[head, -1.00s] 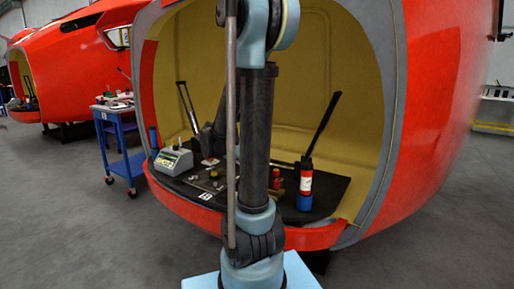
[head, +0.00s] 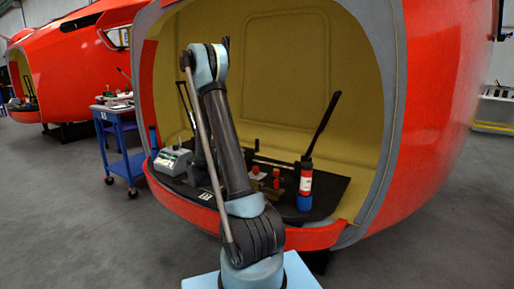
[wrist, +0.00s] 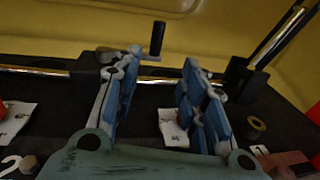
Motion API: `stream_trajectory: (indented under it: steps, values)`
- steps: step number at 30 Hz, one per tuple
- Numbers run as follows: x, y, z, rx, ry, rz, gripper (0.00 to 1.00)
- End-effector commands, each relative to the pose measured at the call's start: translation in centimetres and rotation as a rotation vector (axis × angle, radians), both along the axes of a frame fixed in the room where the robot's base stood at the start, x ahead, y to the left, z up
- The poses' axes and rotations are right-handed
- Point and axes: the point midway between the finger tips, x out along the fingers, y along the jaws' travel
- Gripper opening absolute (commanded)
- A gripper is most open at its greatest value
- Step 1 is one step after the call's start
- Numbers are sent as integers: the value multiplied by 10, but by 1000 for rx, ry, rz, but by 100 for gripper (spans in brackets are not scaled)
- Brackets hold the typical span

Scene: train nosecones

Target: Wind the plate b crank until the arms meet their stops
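In the wrist view a crank with an upright black handle (wrist: 157,38) stands beyond my fingers, on a short grey arm above a silver shaft (wrist: 160,82). The shaft runs sideways between a black block on the left (wrist: 88,75) and one on the right (wrist: 240,78). My gripper (wrist: 160,66) is open, its blue-padded fingers apart, with nothing between the pads. The handle appears beyond the gap, not touched. In the head view my arm hides the gripper and the crank. No letter marking plate b is legible.
In the head view a red and blue canister (head: 305,188) and a black lever (head: 321,127) stand at the right of the red cab's dark floor. A grey box (head: 172,161) sits at the left. White cards (wrist: 174,127) and a brown ring (wrist: 256,124) lie near my fingers.

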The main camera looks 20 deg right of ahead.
Motion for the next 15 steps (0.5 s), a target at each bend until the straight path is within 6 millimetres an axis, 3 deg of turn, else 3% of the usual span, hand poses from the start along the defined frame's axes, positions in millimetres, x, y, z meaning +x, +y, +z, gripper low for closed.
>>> stream_trajectory:
  steps: [8,15]
  values:
    - [9,-3,-5,-51,24,6,39]
    - [26,-34,-4,-50,24,4,39]
